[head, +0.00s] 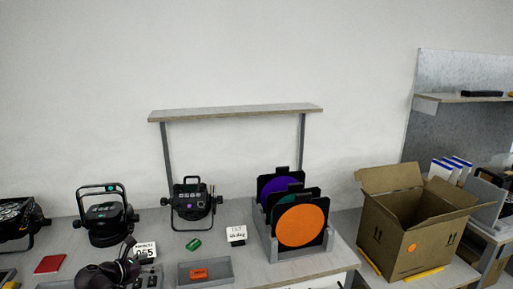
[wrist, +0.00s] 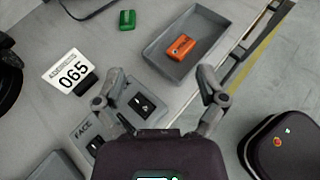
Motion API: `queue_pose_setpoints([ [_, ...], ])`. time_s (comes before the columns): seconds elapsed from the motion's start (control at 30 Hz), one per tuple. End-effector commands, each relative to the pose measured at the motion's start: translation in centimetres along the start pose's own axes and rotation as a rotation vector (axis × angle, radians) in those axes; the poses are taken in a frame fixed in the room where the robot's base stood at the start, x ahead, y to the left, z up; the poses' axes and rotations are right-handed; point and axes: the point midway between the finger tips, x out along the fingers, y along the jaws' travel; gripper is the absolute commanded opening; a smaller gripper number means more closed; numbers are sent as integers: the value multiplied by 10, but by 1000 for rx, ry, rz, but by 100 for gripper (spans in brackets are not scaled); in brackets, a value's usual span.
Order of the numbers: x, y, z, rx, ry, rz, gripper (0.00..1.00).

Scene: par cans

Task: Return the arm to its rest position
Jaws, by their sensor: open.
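My gripper (wrist: 160,85) is open in the wrist view, its two fingers spread wide with nothing between them. It is above the front of the bench, near a grey plate with dark switch-like squares (wrist: 142,103) and a grey tray (wrist: 168,66). In the head view, the dark end of my arm (head: 108,275) shows at the bottom left, in front of the par cans.
Par cans (head: 105,216) (head: 193,202) stand along the bench. An orange item (head: 199,273) lies in the tray, with a green item (head: 193,244) behind. A gel rack (head: 299,255) and open cardboard box (head: 420,236) stand right. An overhead shelf (head: 235,112) spans the back.

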Motion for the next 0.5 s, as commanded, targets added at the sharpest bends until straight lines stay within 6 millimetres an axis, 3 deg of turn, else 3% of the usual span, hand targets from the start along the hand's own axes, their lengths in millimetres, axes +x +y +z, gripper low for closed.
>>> queue_pose_setpoints([
  [0.33, 36, -27, -4, 111, 61, -54, 90],
  [0.5, 63, -50, -6, 204, 107, -101, 90],
])
